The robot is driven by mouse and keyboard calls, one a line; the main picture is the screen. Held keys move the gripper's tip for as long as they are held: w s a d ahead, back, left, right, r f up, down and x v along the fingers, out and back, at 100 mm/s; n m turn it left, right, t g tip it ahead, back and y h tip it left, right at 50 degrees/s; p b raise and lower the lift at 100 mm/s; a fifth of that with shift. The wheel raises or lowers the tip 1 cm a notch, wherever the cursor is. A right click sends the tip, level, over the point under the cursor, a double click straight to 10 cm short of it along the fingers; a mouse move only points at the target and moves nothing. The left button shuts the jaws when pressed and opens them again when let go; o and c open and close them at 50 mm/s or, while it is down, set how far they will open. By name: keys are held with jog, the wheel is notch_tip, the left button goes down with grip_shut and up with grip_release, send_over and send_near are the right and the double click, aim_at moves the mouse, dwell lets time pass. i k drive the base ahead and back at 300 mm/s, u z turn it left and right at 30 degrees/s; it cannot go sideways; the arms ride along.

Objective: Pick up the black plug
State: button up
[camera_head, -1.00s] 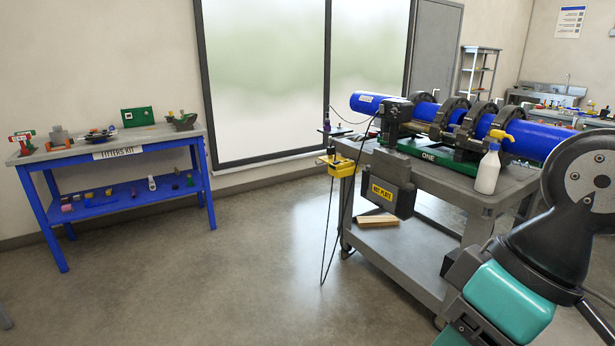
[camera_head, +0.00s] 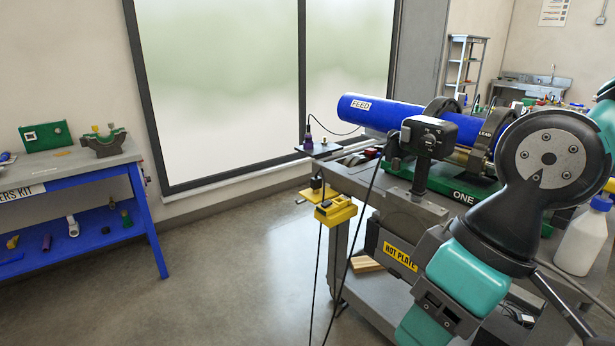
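A small black plug (camera_head: 316,183) appears to stand upright on a yellow block (camera_head: 336,208) at the near left end of the cart. It is small, and I cannot tell how far it is seated. Thin black cables hang past the block towards the floor. My arm's teal and black links fill the right of the view, in front of the cart. My gripper's fingertips do not show, and no part of my arm in view touches the plug.
The grey cart (camera_head: 446,212) carries a blue pipe (camera_head: 385,113) in clamps, and a spray bottle (camera_head: 584,238). A blue workbench (camera_head: 148,222) is at left. The floor between is clear.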

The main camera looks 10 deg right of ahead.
aim_at(316, 183)
jog(key=u, duration=0.2)
jog(key=i, duration=2.35)
jog(key=u, duration=0.15)
